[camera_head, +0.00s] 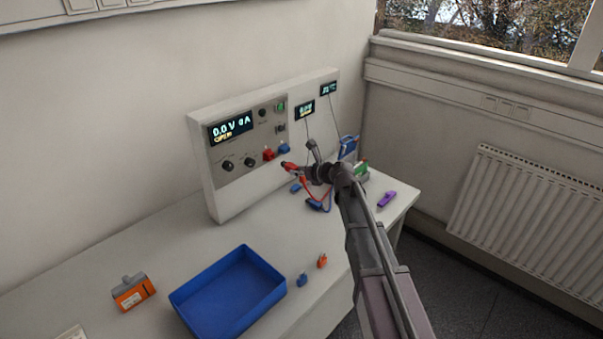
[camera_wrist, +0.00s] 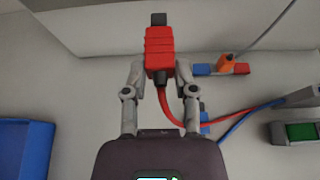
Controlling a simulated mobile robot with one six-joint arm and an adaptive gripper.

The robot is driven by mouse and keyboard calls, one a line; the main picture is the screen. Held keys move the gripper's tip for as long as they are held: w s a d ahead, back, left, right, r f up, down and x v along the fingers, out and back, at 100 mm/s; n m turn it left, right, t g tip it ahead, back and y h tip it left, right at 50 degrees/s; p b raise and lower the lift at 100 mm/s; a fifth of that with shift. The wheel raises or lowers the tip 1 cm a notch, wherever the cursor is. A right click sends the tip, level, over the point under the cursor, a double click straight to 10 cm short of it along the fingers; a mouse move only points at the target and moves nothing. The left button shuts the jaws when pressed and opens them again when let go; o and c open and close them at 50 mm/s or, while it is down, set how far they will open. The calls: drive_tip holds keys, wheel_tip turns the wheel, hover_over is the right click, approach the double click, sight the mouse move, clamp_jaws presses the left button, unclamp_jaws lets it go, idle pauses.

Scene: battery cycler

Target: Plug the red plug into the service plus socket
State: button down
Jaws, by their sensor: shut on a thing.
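My gripper (camera_wrist: 158,75) is shut on the red plug (camera_wrist: 159,45), one finger on each side of its body. The plug's dark tip points away from my gripper, and a red cable runs from its rear down to the right. In the head view the red plug (camera_head: 289,167) is in front of the cycler (camera_head: 240,180), apart from its panel as far as I can tell. On the panel a red fitting (camera_head: 268,154) and a blue fitting (camera_head: 284,148) sit side by side, up and left of the plug. I cannot read any label for the service plus socket.
A blue tray (camera_head: 275,292) stands on the table, with an orange-and-grey block (camera_head: 134,293) left of it. Small blue (camera_head: 302,280) and orange (camera_head: 322,261) pieces lie right of it. A purple item (camera_head: 386,199) lies near the right edge. Cables hang close to my gripper.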

sight(284, 162)
drive_tip(key=shift+w+a, duration=0.7)
drive_tip(key=shift+a, duration=0.15)
drive_tip(key=shift+w+a, duration=0.65)
drive_tip(key=shift+a, duration=0.2)
drive_tip(key=shift+w+a, duration=1)
drive_tip(key=shift+a, duration=0.25)
idle(4.0)
drive_tip(key=shift+c, duration=1.7)
unclamp_jaws()
drive_tip(key=shift+s+d, duration=0.1)
